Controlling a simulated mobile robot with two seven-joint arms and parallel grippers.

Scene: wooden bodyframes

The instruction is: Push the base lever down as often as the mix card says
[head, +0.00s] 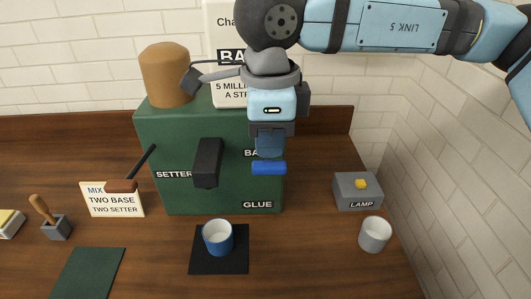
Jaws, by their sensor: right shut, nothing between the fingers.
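The green dispenser (225,195) stands at the back middle, labelled SETTER, BA (partly hidden) and GLUE. The blue base lever handle (268,168) sticks out at its right front, under the partly covered label. My right gripper (270,150) is shut and empty, pointing down just above the blue handle; I cannot tell whether it touches it. The mix card (114,203) at the left reads MIX, TWO BASE, TWO SETTER. A brown-ended lever (121,186) on the dispenser's left overlaps the card. My left gripper is out of view.
A blue cup (217,241) stands on a black mat (236,265) in front of the black spout (207,163). A grey lamp box (358,192) and grey cup (375,235) are at the right. A sign (229,97) behind is partly hidden by my arm.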

